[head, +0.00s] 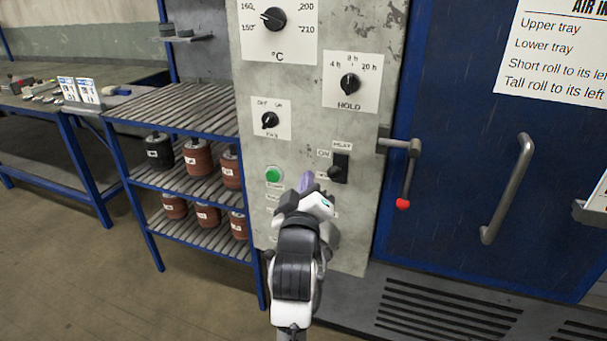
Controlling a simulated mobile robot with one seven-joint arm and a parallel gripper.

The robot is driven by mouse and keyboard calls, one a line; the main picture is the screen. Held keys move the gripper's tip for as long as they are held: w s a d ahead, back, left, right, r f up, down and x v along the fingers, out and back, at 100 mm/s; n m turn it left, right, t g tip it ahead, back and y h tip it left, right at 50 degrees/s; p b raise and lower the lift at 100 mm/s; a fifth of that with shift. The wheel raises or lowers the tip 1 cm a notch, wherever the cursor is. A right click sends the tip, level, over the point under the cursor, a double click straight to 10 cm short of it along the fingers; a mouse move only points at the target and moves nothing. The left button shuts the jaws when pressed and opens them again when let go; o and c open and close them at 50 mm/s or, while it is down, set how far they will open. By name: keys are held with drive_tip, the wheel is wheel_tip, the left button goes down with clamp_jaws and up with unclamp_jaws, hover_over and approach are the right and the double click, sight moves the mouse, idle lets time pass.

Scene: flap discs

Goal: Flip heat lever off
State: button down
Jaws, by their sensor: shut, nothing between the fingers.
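The heat lever (338,169) is a black switch with a rounded knob on the grey control panel (378,90). A small label above it is hard to read, and an "ON" label is at its upper left. Its knob shows at the lower left of the black plate; I cannot tell its set position for sure. My gripper (306,182) is shut and empty, its purplish fingertips pointing up, just left of the lever in the picture. I cannot tell whether they touch the panel. My arm hides the panel's lower part.
A green button (273,174) sits left of my fingertips. Above are the fan knob (270,120), hold knob (349,84) and temperature knob (273,18). Right is a door latch handle with a red ball (402,204). A rack (180,185) with rolls stands at left.

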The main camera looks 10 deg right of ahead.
sight(336, 172)
drive_tip(key=shift+s+d+f, duration=0.1)
drive_tip(key=shift+d+f, duration=0.15)
drive_tip(key=shift+d, duration=0.05)
drive_tip(key=p+x, duration=0.3)
drive_tip(key=x, duration=0.7)
drive_tip(key=shift+s+d+f+p, duration=0.25)
drive_tip(key=shift+s+d+f, duration=0.25)
drive_tip(key=shift+f, duration=0.25)
drive_tip(key=shift+s+d+f+p, duration=0.2)
drive_tip(key=shift+s+d+f, duration=0.2)
drive_tip(key=shift+d+f, duration=0.25)
drive_tip(key=shift+a+f, duration=0.1)
drive_tip(key=shift+f+b, duration=0.2)
drive_tip(key=shift+b, duration=0.15)
